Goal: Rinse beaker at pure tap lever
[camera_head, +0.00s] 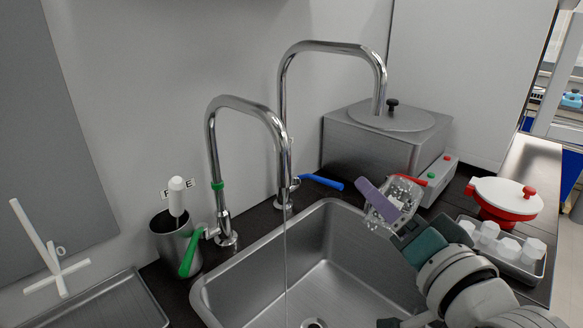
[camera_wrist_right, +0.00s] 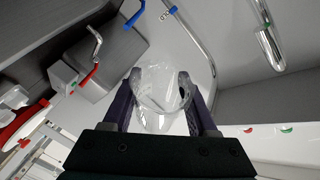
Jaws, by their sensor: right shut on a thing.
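A clear beaker (camera_head: 405,190) is held tilted above the right side of the sink; it also shows in the right wrist view (camera_wrist_right: 163,92). My right gripper (camera_head: 388,198), with purple fingers, is shut on the beaker, one finger on each side in the wrist view (camera_wrist_right: 161,100). The pure tap (camera_head: 213,150), with a green band, has its green lever (camera_head: 188,255) pointing down and forward. A thin water stream (camera_head: 285,255) falls from its spout into the sink. The beaker is right of this stream, apart from it. My left gripper is not in view.
The steel sink (camera_head: 270,265) is open below. A second tap (camera_head: 330,46) with a blue lever (camera_head: 322,182) stands behind. A metal bath (camera_head: 370,140) stands at the back right. A tray of white containers (camera_head: 520,262) and a red-and-white pot (camera_head: 507,197) are at right. A metal cup (camera_head: 174,243) holds a white-handled brush.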

